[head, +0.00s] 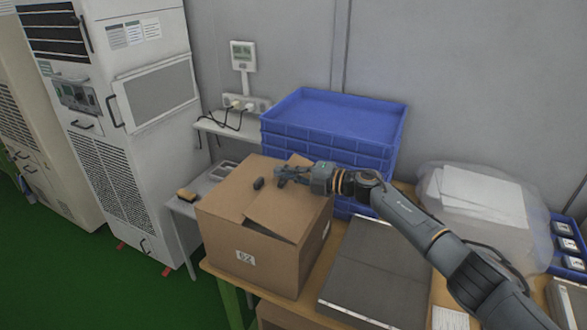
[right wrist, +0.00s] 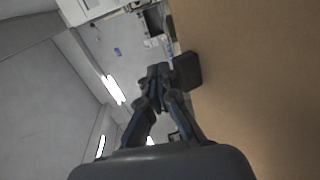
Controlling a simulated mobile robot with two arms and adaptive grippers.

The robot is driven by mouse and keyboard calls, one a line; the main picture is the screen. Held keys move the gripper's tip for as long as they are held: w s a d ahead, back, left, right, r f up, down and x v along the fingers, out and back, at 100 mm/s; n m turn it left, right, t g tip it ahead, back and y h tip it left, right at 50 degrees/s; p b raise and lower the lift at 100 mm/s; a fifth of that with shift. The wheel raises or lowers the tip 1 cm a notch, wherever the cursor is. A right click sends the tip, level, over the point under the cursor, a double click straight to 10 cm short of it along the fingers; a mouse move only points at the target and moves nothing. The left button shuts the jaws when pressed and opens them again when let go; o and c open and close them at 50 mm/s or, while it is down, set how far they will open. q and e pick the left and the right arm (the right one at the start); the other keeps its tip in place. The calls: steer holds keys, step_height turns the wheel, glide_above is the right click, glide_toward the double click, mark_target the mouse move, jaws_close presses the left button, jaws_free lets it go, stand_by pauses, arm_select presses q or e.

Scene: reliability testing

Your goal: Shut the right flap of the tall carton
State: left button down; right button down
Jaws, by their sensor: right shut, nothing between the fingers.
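The tall carton (head: 228,237) stands on the wooden table, with a printed label on its front. Its right flap (head: 287,212) lies over the top at a slight tilt, with a dark gap under its front edge. The left part of the top (head: 235,190) looks flat. My right gripper (head: 280,175) is shut and empty, over the rear of the carton top; whether it touches the cardboard I cannot tell. In the right wrist view its fingers (right wrist: 157,75) are together beside a brown cardboard surface (right wrist: 260,85). My left gripper is not in view.
Blue crates (head: 330,135) are stacked behind. A grey flat case (head: 375,270) lies right of the carton, and a clear bag with white contents (head: 475,195) lies farther right.

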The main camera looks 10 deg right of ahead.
steer(key=shift+w+a+f+g+h+p, duration=0.4)
steer(key=shift+a+f+g+h+p, duration=0.25)
steer(key=shift+h+p, duration=0.3)
steer(key=shift+f+p, duration=0.35)
steer(key=shift+f, duration=0.2)
steer(key=shift+h, duration=0.25)
steer(key=shift+w+r, duration=0.1)
